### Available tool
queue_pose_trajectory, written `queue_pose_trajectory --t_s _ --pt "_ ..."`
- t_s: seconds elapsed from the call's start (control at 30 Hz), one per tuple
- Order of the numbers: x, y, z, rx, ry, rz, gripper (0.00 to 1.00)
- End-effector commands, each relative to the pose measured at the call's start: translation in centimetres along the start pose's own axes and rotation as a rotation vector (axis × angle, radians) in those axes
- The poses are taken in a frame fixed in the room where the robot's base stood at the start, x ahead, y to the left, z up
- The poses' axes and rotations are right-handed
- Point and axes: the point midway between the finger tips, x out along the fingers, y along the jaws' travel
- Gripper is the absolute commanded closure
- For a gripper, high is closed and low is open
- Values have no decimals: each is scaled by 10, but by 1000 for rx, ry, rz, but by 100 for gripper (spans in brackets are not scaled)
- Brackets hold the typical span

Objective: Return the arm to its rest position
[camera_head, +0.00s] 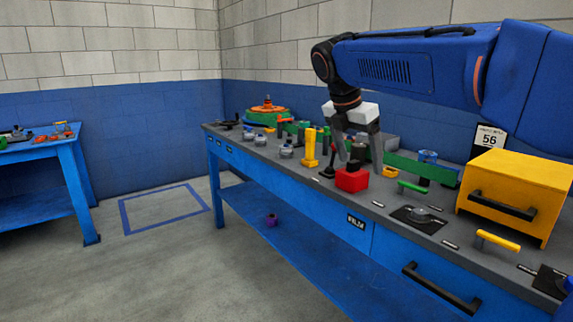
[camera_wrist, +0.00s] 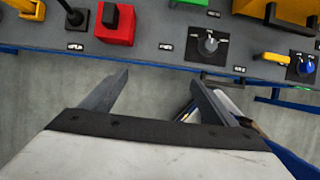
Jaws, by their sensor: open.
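My blue arm reaches in from the right in the head view and bends down over the bench. My gripper (camera_head: 362,145) points down above the bench top, near a red block (camera_head: 352,180). In the wrist view my gripper (camera_wrist: 160,85) has its two grey fingers well apart, with nothing between them. The red block (camera_wrist: 115,24) shows there beyond the fingers, at the top left. Bare floor and the front edge of the bench lie behind the fingertips.
The grey-topped bench (camera_head: 330,195) carries a yellow box (camera_head: 512,190) with a dark handle, a black dial (camera_head: 418,217), a yellow upright (camera_head: 310,148) and a green bar (camera_head: 420,168). A second blue table (camera_head: 40,150) stands at the left. The floor between is clear.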

Motion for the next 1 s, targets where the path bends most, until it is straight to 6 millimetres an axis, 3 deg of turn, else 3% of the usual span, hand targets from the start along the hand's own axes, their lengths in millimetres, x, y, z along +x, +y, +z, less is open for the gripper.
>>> queue_pose_trajectory --t_s 0.27,0.57,0.77,1.0 --pt "6 -18 -2 96 14 12 19" --pt "18 -53 -9 295 44 35 19" --pt "33 -92 -19 517 80 53 19" --pt "67 -160 -49 949 159 76 19"
